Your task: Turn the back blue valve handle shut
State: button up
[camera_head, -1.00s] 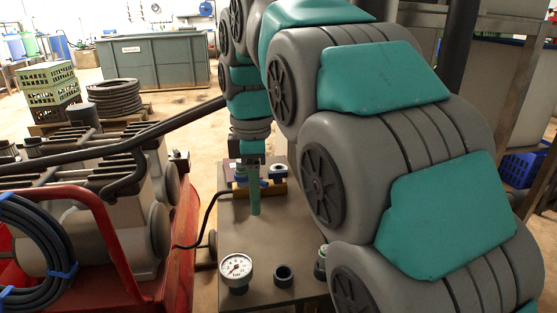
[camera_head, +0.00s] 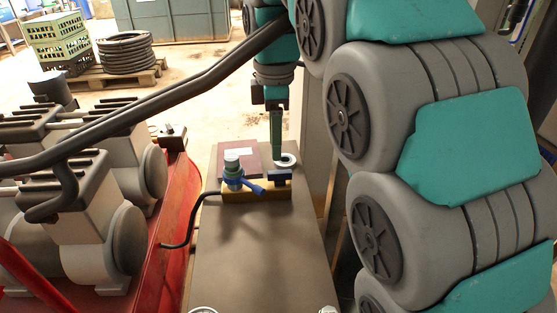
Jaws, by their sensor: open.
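The right blue handle (camera_head: 281,176) is at the block's right end, near a pale ring (camera_head: 285,160). I cannot tell for sure which handle is the back one. My gripper (camera_head: 276,135) points down at the far side of the right handle, open and empty. Its teal finger ends close to the pale ring; contact cannot be told.
The grey table top (camera_head: 255,255) is clear in front of the manifold. A dark red plate (camera_head: 238,157) lies behind it. A black hose (camera_head: 192,222) runs left from the block. A red cart (camera_head: 178,215) with grey pump bodies stands at the left. My arm covers the right side.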

aim_at(276, 172)
jog(key=shift+s+f, duration=0.1)
jog(key=shift+f, duration=3.2)
jog(key=shift+c, duration=0.3)
grip_shut()
